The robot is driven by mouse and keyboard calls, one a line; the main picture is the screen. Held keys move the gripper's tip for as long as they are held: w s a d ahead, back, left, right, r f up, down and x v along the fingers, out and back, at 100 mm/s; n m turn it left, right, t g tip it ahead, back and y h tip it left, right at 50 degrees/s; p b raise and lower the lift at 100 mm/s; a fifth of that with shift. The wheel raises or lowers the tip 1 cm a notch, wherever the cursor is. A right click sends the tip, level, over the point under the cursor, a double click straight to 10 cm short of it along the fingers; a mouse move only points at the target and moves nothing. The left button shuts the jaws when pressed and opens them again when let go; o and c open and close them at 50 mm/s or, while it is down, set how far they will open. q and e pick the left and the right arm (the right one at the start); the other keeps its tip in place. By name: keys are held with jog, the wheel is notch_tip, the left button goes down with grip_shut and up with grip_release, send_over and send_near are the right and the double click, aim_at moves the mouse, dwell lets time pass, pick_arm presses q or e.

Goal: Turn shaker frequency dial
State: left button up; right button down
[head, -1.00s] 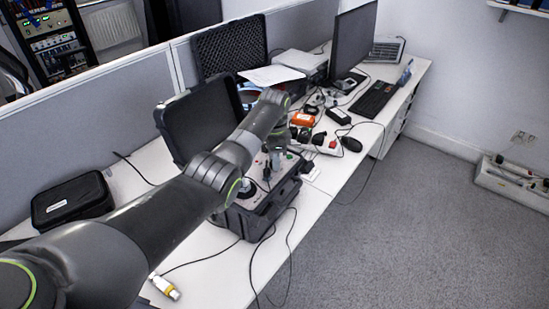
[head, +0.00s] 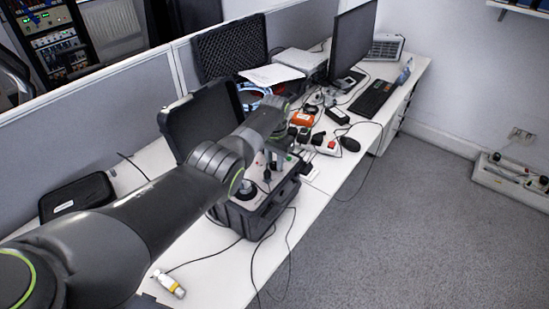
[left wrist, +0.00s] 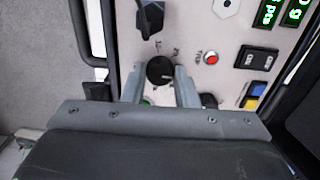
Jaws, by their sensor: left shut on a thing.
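The shaker is a black open case (head: 250,222) on the white table, its light panel facing up and its lid raised behind. My left arm reaches over it in the head view and hides part of the panel. In the left wrist view the light control panel (left wrist: 205,40) carries a round black frequency dial (left wrist: 160,70) with printed marks around it. My left gripper (left wrist: 161,76) is shut on this dial, one grey finger on each side. My right gripper is in neither view.
In the left wrist view, a large black knob (left wrist: 150,18), a red button (left wrist: 211,58) and a black switch (left wrist: 257,57) surround the dial.

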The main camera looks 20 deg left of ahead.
aim_at(274, 163)
pick_arm(q)
jog(key=n+p, duration=0.1)
jog(key=n, duration=0.4)
jog(key=shift+r+n, duration=0.1)
jog(key=shift+n, duration=0.2)
jog(key=n, duration=0.4)
jog(key=shift+w+n, duration=0.1)
jog(key=shift+n, duration=0.3)
jog(key=o, duration=1)
notch_tip(274, 163, up, 5)
jog(key=p, duration=0.2)
jog(key=shift+r+p, duration=0.15)
jog(key=shift+p, duration=0.25)
notch_tip(274, 163, up, 12)
jog(key=shift+b, duration=0.85)
